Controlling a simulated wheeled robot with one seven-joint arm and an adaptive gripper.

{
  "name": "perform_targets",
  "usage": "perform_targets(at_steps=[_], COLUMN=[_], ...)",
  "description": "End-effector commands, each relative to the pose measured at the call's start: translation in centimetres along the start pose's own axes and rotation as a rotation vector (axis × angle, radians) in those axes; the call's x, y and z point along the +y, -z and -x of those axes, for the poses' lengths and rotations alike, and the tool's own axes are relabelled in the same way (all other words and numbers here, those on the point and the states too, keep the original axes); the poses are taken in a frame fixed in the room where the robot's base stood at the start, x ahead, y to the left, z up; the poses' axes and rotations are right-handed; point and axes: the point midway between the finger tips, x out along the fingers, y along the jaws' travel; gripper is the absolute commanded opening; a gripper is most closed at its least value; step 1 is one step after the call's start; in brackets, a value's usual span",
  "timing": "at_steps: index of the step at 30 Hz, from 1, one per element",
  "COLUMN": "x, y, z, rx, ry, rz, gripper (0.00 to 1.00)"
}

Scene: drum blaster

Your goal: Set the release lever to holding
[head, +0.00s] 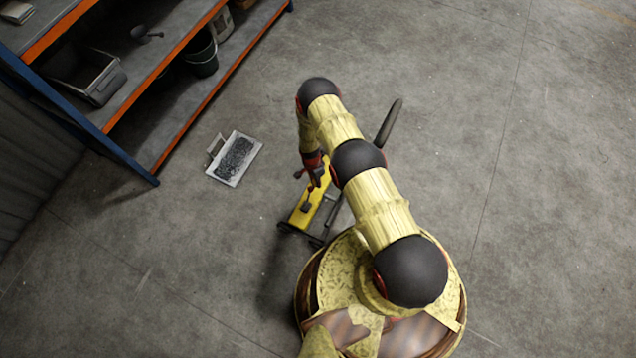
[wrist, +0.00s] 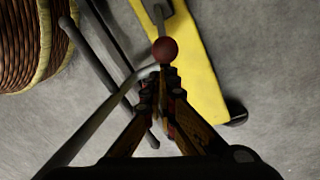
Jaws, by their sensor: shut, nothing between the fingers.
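The yellow drum blaster (head: 299,217) stands on the floor just left of my base in the head view. Its yellow body (wrist: 205,62) also shows in the wrist view. In the wrist view a lever with a dark red ball knob (wrist: 165,49) lies just beyond my fingertips. I cannot tell whether the fingertips touch the knob. My gripper (wrist: 165,75) is shut and empty, pointing at the knob. In the head view my gripper (head: 316,177) is small and over the machine, and the lever's position there is hard to tell.
A grey tray with dark grit (head: 236,159) lies on the floor to the left. A shelf rack with orange beams (head: 170,60) stands at upper left, holding a grey bin (head: 92,78) and a dark bucket (head: 202,58). A dark hose (head: 388,122) rises behind my arm. The floor at right is clear.

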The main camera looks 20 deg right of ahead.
Motion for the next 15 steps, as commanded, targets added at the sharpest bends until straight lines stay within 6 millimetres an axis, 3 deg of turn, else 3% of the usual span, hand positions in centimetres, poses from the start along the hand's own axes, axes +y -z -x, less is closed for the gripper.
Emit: perform_targets(at_steps=[15], x=[0.9], y=[-1.4], z=[1.1], rx=[0.031], ry=[0.014], rz=[-0.003], gripper=[0.00])
